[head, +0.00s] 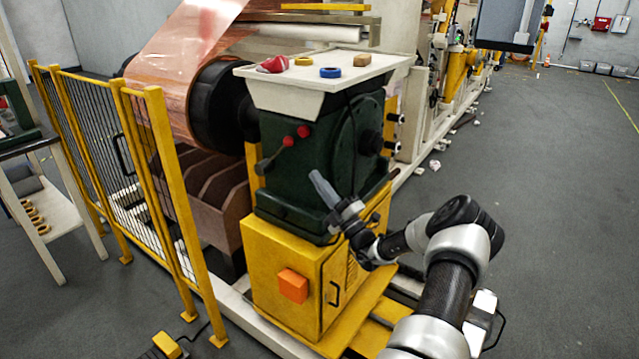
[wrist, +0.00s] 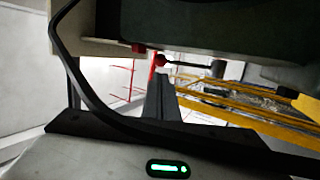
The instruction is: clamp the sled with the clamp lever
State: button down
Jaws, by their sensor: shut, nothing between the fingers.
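The dark green machine block (head: 290,190) stands on a yellow cabinet. On its front are levers with two red ball knobs (head: 303,131) and a lower grey-green lever end (head: 263,168). I cannot tell for sure which is the clamp lever, or which part is the sled. My gripper (head: 314,176) is shut and empty, in front of the block, below and right of the red knobs, pointing up and left. In the wrist view its fingers (wrist: 160,90) point toward a red knob (wrist: 158,60) and a dark rod (wrist: 195,64); contact cannot be told.
A white tray (head: 262,90) on top of the block holds a red item, tape rolls and a small brown block. The yellow cabinet (head: 265,300) has an orange box (head: 292,285). A yellow fence (head: 165,190) stands at left.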

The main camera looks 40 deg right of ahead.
send_near(286, 139)
jog(key=w+r, duration=0.1)
jog(key=w, duration=0.4)
jog(key=shift+s+d+r+b, duration=0.1)
jog(key=shift+s+d+b, duration=0.15)
jog(key=shift+d+b, duration=0.05)
jog(key=shift+r, duration=0.15)
jog(key=shift+w+r+p, duration=0.2)
jog(key=shift+r+p, duration=0.4)
jog(key=shift+p, duration=0.25)
jog(key=w+r+g+p, duration=0.1)
jog(key=p, duration=0.1)
jog(key=w+a+r+n+g+p, duration=0.1)
jog(key=r+p, duration=0.1)
jog(key=p, duration=0.1)
jog(key=w+r+g+p, duration=0.1)
jog(key=p, duration=0.1)
jog(key=shift+w+a+r+g+p, duration=0.2)
jog(key=shift+w+r+g+p, duration=0.1)
jog(key=shift+r+p, duration=0.1)
jog(key=w+a+r+n+g+p, duration=0.1)
jog(key=w+a+r+g+p, duration=0.1)
jog(key=w+p, duration=0.4)
jog(key=shift+w+a+r+g, duration=0.35)
jog(key=shift+w+g, duration=0.15)
jog(key=shift+g, duration=0.4)
